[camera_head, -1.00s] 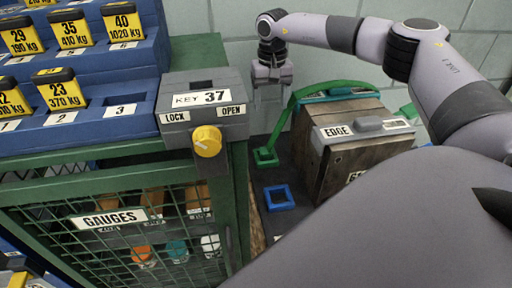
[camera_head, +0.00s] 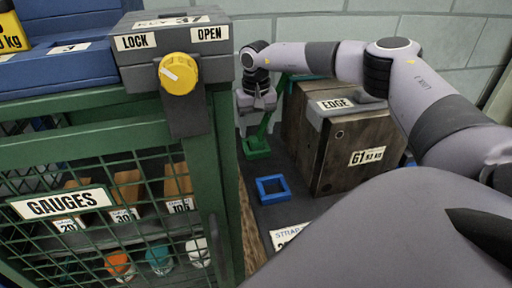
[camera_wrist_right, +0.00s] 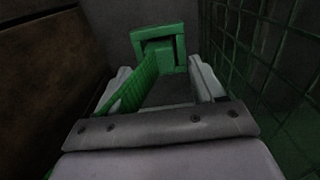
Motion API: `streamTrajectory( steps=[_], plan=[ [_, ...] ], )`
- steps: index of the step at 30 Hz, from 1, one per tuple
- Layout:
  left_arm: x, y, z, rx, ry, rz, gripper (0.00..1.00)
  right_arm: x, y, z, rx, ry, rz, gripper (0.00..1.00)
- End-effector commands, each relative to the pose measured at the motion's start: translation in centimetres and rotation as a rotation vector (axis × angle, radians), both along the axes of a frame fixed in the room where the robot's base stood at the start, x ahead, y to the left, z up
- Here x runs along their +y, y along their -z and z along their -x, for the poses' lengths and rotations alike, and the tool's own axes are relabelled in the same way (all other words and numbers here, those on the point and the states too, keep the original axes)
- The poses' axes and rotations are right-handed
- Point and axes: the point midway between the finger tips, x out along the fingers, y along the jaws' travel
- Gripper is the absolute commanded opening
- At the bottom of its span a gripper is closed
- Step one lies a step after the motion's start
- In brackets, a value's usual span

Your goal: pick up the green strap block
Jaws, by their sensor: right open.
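The green strap block (camera_head: 257,148) is a small green square frame low on the dark surface, between the green mesh cabinet and the wooden block. A green strap (camera_head: 265,124) rises from it beside my right gripper. My right gripper (camera_head: 255,122) is open and points down just above the block. In the right wrist view the block (camera_wrist_right: 160,46) shows beyond the open fingertips (camera_wrist_right: 160,82), and the strap (camera_wrist_right: 128,84) runs between the fingers, close to the left one. Contact cannot be told. My left gripper is out of view.
The mesh cabinet (camera_head: 222,165) with its key box (camera_head: 170,58) stands close on the left. A blue square frame (camera_head: 273,190) lies nearer me.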

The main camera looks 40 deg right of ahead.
Motion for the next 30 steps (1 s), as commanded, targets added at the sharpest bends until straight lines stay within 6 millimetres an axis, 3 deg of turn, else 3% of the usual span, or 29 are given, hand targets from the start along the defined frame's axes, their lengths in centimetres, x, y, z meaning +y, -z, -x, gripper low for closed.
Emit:
streamTrajectory(
  steps=[1,5,14,19,30],
  plan=[
    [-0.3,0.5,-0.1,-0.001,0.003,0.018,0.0,0.1,1.3,0.1,0.001,-0.001,0.0,0.68],
    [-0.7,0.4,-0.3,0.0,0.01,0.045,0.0,0.1,2.6,0.1,0.0,0.001,0.0,0.68],
    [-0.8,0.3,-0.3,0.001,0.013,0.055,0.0,0.1,2.9,0.1,0.0,0.001,0.0,0.68],
    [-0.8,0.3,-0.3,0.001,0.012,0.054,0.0,0.1,2.8,0.1,0.0,0.001,0.0,0.13],
    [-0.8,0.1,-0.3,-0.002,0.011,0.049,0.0,0.1,2.2,0.0,-0.003,0.001,-0.001,0.11]
  ],
)
